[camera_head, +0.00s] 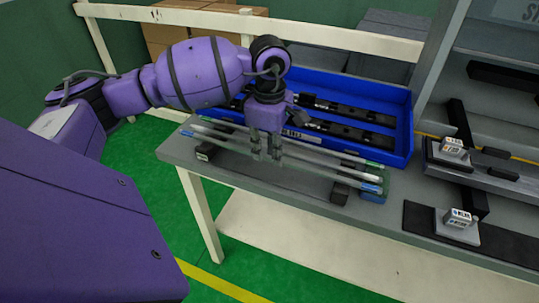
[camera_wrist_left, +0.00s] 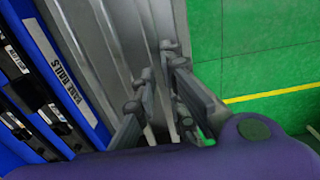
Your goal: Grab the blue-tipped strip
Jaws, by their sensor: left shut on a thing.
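The blue-tipped strip (camera_head: 318,170) is the front one of several long thin strips lying side by side near the table's front edge. My right gripper is not in view.
Black supports (camera_head: 340,192) carry the strips on the grey table (camera_head: 420,186). A blue bin (camera_head: 403,130) with dark rails stands right behind them. Metal fixtures with labelled blocks (camera_head: 457,218) are at right. Green floor lies in front.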

